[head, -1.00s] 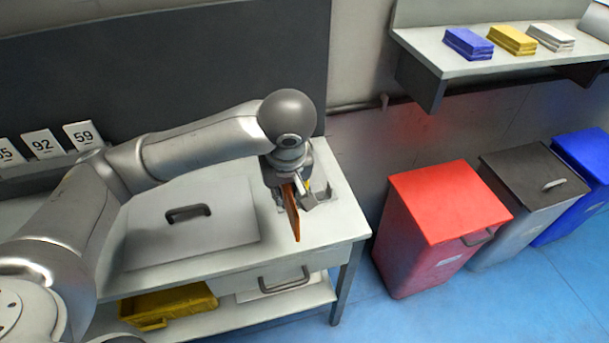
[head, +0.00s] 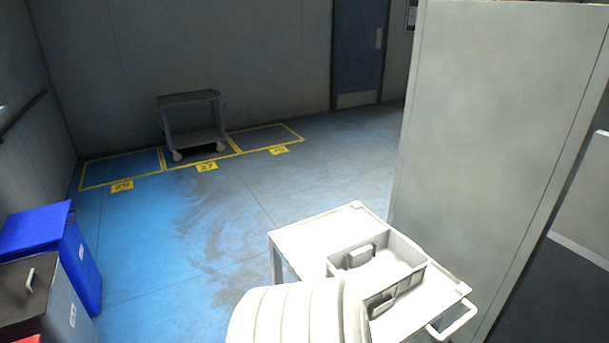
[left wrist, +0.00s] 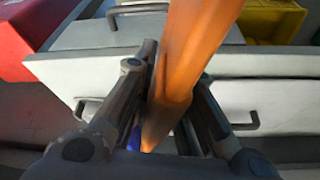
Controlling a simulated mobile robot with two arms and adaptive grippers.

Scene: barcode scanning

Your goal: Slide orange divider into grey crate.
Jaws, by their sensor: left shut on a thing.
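In the left wrist view, my left gripper (left wrist: 174,80) is shut on the orange divider (left wrist: 196,45), which stretches up past the top edge of the picture. The divider is a flat orange piece and its near end sits between the fingers. In the head view, a pale grey crate (head: 408,286) with handle openings stands on a white cart at the lower right. No orange divider shows in the visible part of the crate. Neither gripper shows in the head view. The divider is apart from the crate.
The white cart (head: 306,232) stands beside a tall pale panel (head: 470,130). Blue (head: 75,265) and grey (head: 55,300) bins stand at left. Another cart (head: 190,98) stands by the far wall. The blue floor between is clear.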

